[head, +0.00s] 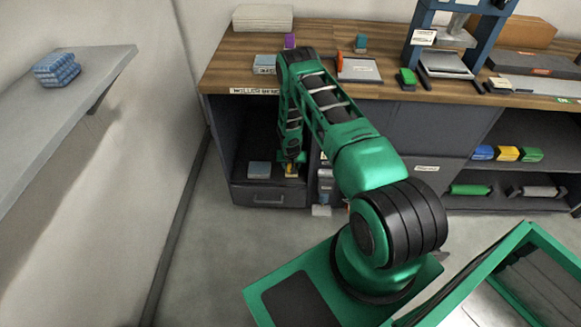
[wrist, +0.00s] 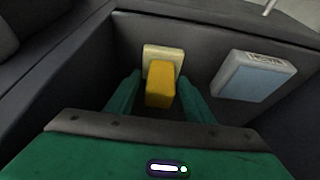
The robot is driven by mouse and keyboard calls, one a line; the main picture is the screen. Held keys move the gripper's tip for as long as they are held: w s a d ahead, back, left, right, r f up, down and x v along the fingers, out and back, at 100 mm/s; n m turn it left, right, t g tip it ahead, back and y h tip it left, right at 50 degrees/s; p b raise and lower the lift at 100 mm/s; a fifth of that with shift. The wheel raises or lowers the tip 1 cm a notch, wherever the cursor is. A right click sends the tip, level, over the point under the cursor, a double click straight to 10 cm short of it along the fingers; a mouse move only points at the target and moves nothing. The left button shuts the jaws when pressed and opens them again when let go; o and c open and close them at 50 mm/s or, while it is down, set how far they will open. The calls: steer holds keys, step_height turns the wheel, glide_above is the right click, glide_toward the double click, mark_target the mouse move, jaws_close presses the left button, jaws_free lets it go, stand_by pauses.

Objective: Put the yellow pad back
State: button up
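The yellow pad (wrist: 160,86) is in the open drawer (head: 268,197), with a cream block-like part (wrist: 164,55) right behind it. I cannot tell whether the two are one piece. In the head view only a small bit of yellow (head: 291,171) shows below my gripper (head: 291,160). In the wrist view my gripper (wrist: 160,88) has its two green fingers on either side of the yellow pad, with a narrow gap showing on each side. It is open and reaches down into the drawer. A light blue pad with a label (wrist: 252,78) lies to the right in the wrist view.
Drawer walls stand close around my gripper. The wooden bench top (head: 235,50) above holds a blue-grey pad stack (head: 265,64) and a press (head: 452,40). Yellow, blue and green items (head: 507,153) sit on the right shelf. A wall shelf (head: 90,80) holds a blue bundle (head: 56,69).

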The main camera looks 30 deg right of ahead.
steer(key=v, duration=1.2)
steer(key=shift+r, duration=0.1)
stand_by(0.4)
